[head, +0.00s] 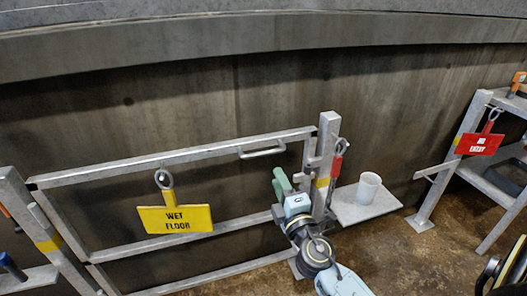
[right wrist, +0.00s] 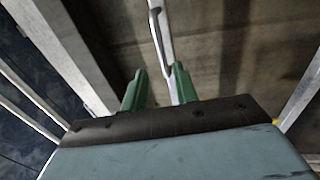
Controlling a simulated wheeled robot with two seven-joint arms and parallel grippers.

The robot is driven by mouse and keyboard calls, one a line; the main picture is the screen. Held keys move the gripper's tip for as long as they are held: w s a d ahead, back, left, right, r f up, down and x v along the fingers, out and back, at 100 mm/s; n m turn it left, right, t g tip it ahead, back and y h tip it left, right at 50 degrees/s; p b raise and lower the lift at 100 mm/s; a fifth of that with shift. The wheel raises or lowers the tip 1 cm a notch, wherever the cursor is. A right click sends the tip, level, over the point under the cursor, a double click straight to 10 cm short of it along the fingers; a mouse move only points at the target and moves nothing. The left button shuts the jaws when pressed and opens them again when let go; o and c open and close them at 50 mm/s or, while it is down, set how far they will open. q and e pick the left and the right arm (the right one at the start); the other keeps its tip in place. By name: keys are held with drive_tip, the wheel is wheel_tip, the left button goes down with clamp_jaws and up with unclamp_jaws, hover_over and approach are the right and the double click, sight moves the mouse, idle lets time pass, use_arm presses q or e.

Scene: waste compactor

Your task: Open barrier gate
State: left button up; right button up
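The barrier gate (head: 180,160) is a grey metal frame of rails between a left post (head: 35,220) and a right post (head: 326,165). A pale bar handle (head: 262,150) sits on its top rail near the right end. A yellow "WET FLOOR" sign (head: 175,219) hangs on the gate by a ring. My right gripper (head: 280,182) is below the handle, left of the right post. In the right wrist view its green fingers (right wrist: 159,88) stand apart. A pale metal bar (right wrist: 160,38), apparently the handle, runs towards the gap between them; contact cannot be told. My left gripper is out of view.
A red "NO ENTRY" sign (head: 479,144) hangs on another frame at right. A concrete wall (head: 230,95) is behind the gate.

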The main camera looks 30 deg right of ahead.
sight(265, 154)
drive_tip(key=p+x, duration=0.1)
drive_tip(key=x, duration=0.4)
drive_tip(key=shift+w+d+r, duration=0.1)
drive_tip(key=shift+w+r, duration=0.1)
drive_tip(key=shift+w, duration=0.1)
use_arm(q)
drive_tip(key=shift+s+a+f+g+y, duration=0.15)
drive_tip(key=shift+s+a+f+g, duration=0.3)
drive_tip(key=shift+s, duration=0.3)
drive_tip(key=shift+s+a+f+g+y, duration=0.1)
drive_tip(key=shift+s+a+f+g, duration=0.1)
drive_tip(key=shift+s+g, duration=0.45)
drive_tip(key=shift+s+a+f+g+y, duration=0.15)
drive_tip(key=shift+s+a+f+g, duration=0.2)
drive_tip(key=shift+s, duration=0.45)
use_arm(e)
drive_tip(key=shift+x, duration=2.55)
drive_tip(key=shift+f, duration=0.2)
drive_tip(key=shift+c, duration=0.4)
clamp_jaws()
